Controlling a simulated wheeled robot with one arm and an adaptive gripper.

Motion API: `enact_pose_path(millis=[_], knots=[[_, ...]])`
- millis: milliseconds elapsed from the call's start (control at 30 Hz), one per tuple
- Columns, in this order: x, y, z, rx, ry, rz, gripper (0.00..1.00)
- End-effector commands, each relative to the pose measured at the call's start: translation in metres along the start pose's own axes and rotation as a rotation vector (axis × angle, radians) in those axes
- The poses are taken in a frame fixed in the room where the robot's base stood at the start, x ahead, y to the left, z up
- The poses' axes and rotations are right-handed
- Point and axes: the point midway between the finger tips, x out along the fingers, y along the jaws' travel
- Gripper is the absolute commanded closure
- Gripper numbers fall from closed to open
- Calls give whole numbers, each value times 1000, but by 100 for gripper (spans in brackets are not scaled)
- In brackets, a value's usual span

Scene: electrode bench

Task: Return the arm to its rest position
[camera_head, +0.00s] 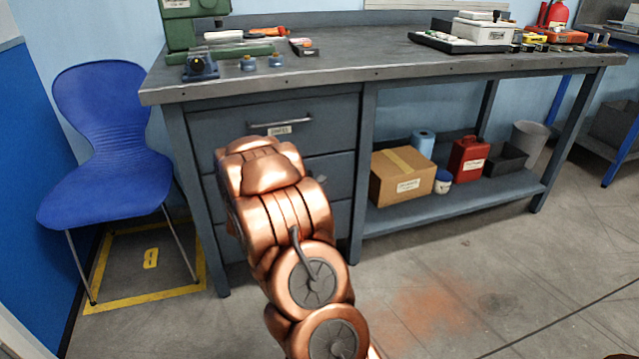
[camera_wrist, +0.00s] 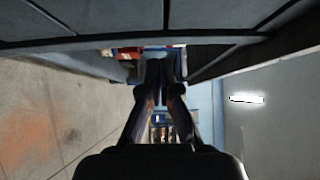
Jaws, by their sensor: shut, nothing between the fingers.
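My copper-coloured arm rises from the bottom of the head view, in front of the workbench (camera_head: 330,78). Its far end hides part of the bench's drawers (camera_head: 275,118). My gripper is not visible in the head view. In the wrist view my gripper (camera_wrist: 160,65) shows at the middle, with its two fingers together and nothing between them. Dark bench surfaces fill the top of that view, and the grey floor lies along its left side.
A blue chair (camera_head: 98,140) stands left of the bench. The lower shelf (camera_head: 440,208) holds a cardboard box (camera_head: 402,178) and a red canister (camera_head: 467,158). A black tray (camera_head: 440,42) lies on the benchtop. The floor (camera_head: 450,300) at front right is clear.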

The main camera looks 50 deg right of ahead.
Motion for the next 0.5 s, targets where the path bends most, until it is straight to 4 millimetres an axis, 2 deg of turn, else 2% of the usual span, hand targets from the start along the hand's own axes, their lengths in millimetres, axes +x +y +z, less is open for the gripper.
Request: enact_pose_path(millis=[400,500], knots=[[-8,0,-1,-1,1,1,100],[-10,-6,5,-6,-15,17,100]])
